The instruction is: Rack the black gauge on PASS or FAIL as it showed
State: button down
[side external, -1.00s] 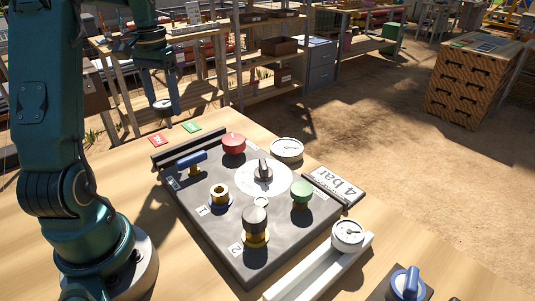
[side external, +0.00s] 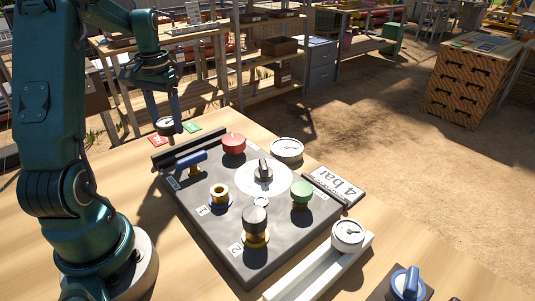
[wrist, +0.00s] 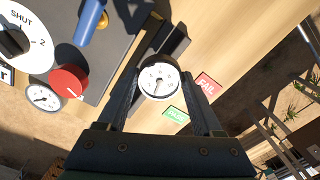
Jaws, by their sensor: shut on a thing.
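My gripper (side external: 165,122) is shut on the black gauge (side external: 166,128), which has a dark rim and a white dial. In the wrist view the gauge (wrist: 160,78) sits between the two fingers, its dial facing the camera; the needle's reading is too small to tell. The red FAIL card (wrist: 206,85) and green PASS card (wrist: 175,114) lie on the table to the right of and below the gauge. Whether the gauge touches anything is unclear.
Another gauge (side external: 348,233) sits on a white rail (side external: 320,270).

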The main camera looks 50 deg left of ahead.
aim_at(171, 137)
jog(key=shift+f, duration=0.4)
dwell(0.7)
jog(key=shift+f, duration=1.2)
jog(key=shift+f, duration=0.15)
jog(key=shift+f, duration=0.7)
jog(key=shift+f, duration=0.2)
grip_release()
